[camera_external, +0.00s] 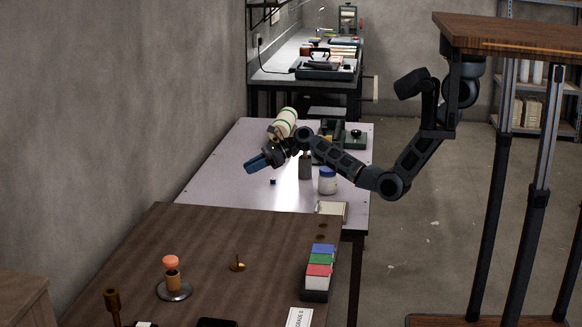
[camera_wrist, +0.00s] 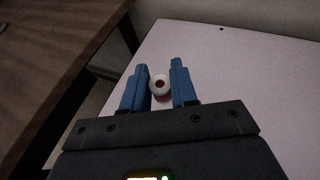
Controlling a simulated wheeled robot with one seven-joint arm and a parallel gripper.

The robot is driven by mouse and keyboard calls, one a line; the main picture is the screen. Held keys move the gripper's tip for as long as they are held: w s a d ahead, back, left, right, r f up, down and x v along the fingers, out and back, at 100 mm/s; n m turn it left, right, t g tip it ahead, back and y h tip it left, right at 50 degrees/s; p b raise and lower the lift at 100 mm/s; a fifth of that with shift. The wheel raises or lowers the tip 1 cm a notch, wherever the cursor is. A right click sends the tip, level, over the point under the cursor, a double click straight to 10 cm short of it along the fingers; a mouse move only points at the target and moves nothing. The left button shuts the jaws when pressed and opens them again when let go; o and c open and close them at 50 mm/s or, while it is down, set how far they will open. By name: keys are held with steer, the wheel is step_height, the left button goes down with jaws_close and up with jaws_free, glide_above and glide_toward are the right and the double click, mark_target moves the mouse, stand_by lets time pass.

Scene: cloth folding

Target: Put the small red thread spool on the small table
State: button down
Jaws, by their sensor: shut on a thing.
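The small red thread spool (camera_wrist: 160,86) shows end-on in the wrist view, with a pale round rim and a red middle. My gripper (camera_wrist: 162,80) is shut on it, one blue finger on each side. In the external view my gripper (camera_external: 254,163) is above the left part of the pale table (camera_external: 222,170), and the spool cannot be made out there. The pale table also shows in the wrist view (camera_wrist: 235,65), below and beyond the fingers. Whether this is the small table, I cannot tell.
On the pale table stand a white jar with a blue lid (camera_external: 327,181), a grey block (camera_external: 305,167), a pale roll (camera_external: 284,122) and a small dark piece (camera_external: 273,182). A brown table (camera_external: 140,235) in front holds a coloured box (camera_external: 319,272) and an orange-topped stand (camera_external: 172,272).

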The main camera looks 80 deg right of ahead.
steer(key=w+a+f, duration=0.2)
steer(key=a, duration=0.1)
steer(key=w+a+f+b, duration=0.1)
steer(key=w+a+f, duration=0.1)
steer(key=a, duration=0.1)
steer(key=w+a+f, duration=0.2)
steer(key=a+f, duration=0.1)
steer(key=a, duration=0.1)
steer(key=shift+f+b, duration=0.1)
steer(key=shift+b, duration=0.3)
steer(key=shift+f+b, duration=0.55)
steer(key=shift+f, duration=1.35)
steer(key=shift+f, duration=0.1)
steer(key=c, duration=0.9)
jaws_free()
steer(key=shift+s, duration=0.1)
steer(key=p+v, duration=0.1)
steer(key=v, duration=0.5)
steer(key=p+v, duration=0.1)
steer(key=v, duration=0.5)
steer(key=shift+a+p, duration=0.1)
steer(key=shift+p, duration=0.2)
